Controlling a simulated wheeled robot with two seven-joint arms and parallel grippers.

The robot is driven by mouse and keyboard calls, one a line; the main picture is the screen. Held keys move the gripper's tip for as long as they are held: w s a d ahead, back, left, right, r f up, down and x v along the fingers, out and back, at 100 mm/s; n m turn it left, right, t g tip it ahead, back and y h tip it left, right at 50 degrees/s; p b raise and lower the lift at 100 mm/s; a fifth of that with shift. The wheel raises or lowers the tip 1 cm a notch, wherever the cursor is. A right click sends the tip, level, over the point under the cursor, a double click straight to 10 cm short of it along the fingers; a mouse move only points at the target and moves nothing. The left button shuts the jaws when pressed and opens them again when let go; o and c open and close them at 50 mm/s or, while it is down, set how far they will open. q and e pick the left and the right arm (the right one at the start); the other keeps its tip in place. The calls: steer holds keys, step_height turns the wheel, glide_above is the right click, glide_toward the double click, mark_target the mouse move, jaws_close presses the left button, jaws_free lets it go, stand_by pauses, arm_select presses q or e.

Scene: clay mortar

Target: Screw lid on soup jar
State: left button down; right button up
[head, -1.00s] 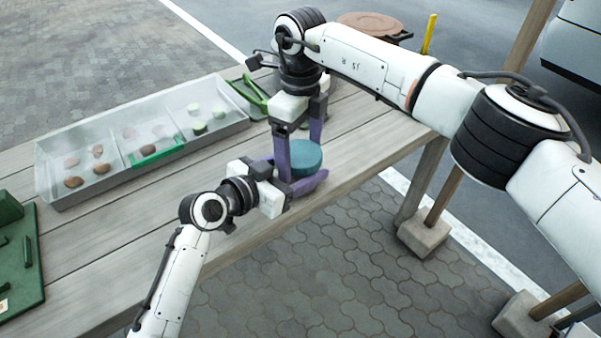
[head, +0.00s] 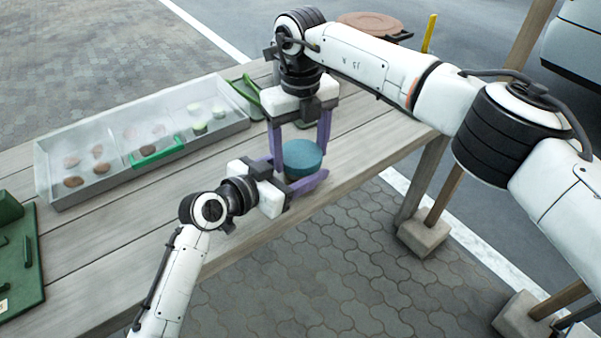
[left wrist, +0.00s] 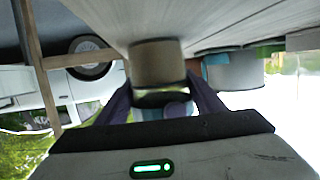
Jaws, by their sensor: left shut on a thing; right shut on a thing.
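The round teal lid (head: 303,155) sits level near the table's front edge, over the soup jar. The jar is mostly hidden in the head view; in the left wrist view, a beige-grey cylinder (left wrist: 157,62) with a dark band, seemingly the jar, lies between purple fingers. My left gripper (head: 303,174) reaches in from the side, low down, and is shut on the jar. My right gripper (head: 300,153) comes from above, its purple fingers on either side of the lid, shut on it. Whether the lid's threads are engaged cannot be seen.
A clear divided tray (head: 110,178) with brown and green pieces and a green handle stands on the wooden table (head: 115,240). A green case (head: 20,285) is at the left. A brown round lid (head: 370,24) is at the back. Bare planks lie right of my grippers.

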steer(key=shift+m, duration=0.4)
steer(key=o, duration=1.2)
steer(key=shift+r, duration=0.15)
step_height(320, 180, up, 4)
steer(key=shift+r, duration=0.1)
steer(key=shift+c, duration=0.4)
